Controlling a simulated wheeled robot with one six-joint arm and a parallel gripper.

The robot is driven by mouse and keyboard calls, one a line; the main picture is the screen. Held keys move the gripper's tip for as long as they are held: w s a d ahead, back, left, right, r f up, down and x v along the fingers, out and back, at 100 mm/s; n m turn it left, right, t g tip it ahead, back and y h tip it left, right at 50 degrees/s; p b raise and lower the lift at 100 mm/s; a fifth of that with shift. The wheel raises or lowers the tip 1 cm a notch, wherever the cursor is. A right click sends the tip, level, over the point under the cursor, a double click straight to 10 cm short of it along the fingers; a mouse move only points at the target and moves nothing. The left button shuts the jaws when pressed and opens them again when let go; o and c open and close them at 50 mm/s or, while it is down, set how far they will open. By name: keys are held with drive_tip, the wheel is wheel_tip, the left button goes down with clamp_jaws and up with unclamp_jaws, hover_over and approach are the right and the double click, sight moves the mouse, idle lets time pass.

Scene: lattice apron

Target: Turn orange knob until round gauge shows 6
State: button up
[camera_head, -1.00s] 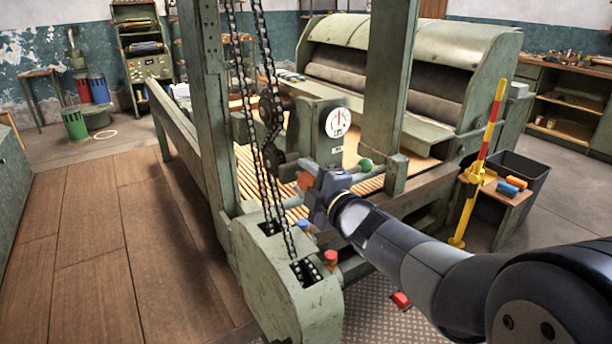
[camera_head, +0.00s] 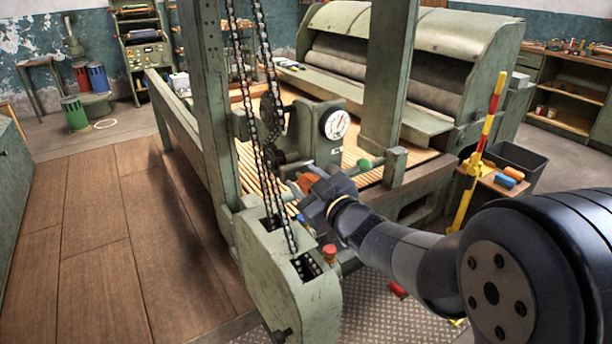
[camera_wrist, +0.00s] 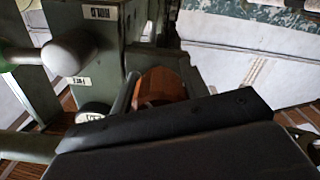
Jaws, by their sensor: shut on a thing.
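The orange knob (camera_head: 309,181) sits low on the front of the green machine housing, below the round gauge. It also shows in the wrist view (camera_wrist: 160,87), partly hidden behind the dark body of my gripper. My gripper (camera_head: 313,188) is shut on the orange knob. The round gauge (camera_head: 336,124) has a white face with a dark needle that points toward the upper right. Its numbers are too small to read.
A green ball-ended lever (camera_head: 364,164) stands just right of the knob. Chains (camera_head: 268,120) hang to the left. A yellow and red post (camera_head: 482,140) stands at the right.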

drive_tip(key=m+p, duration=0.2)
drive_tip(key=m, duration=0.4)
drive_tip(key=shift+m, duration=0.3)
drive_tip(key=shift+f, duration=0.1)
idle(0.3)
drive_tip(key=o, duration=1)
drive_tip(key=v, duration=1)
drive_tip(key=shift+s+d, duration=0.25)
drive_tip(key=shift+s, duration=0.1)
